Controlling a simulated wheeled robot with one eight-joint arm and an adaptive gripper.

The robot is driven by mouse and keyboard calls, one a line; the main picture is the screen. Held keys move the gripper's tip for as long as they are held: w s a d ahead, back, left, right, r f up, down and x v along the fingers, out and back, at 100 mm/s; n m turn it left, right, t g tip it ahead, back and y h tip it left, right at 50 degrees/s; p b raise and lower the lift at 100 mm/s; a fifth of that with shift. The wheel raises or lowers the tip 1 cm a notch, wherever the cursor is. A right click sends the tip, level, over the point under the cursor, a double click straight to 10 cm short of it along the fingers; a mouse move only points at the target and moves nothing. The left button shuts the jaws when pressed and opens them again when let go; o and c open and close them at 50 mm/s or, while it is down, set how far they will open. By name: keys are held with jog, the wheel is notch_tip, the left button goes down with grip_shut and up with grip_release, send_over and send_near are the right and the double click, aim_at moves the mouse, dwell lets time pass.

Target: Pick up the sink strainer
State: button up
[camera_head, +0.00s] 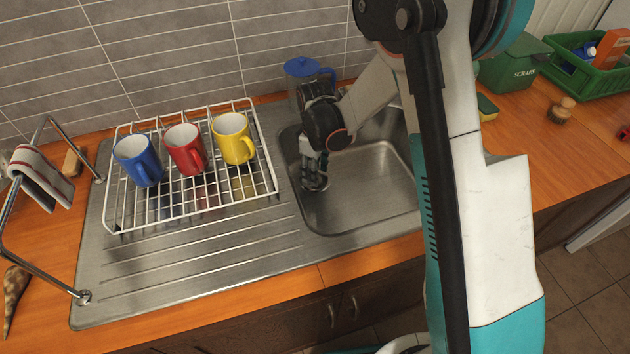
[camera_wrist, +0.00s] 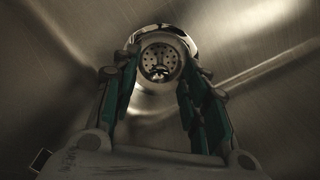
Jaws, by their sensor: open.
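The sink strainer (camera_wrist: 160,58) is a round metal disc with small holes and a knob near its front edge, set in the drain at the bottom of the sink. In the wrist view it lies ahead of my open fingers, between the two tips. My gripper (camera_wrist: 158,72) points down into the basin with nothing held. In the head view my gripper (camera_head: 315,178) is inside the left part of the sink (camera_head: 375,190), low over the drain. There the strainer is mostly hidden by the fingers. I cannot tell whether the fingers touch it.
Left of the sink, a white wire rack (camera_head: 190,215) holds a blue mug (camera_head: 138,160), a red mug (camera_head: 186,150) and a yellow mug (camera_head: 233,138). A blue-lidded pitcher (camera_head: 302,70) stands behind my gripper. The sink walls surround my gripper closely. A green scraps bin (camera_head: 515,65) stands right.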

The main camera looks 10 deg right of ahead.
grip_shut()
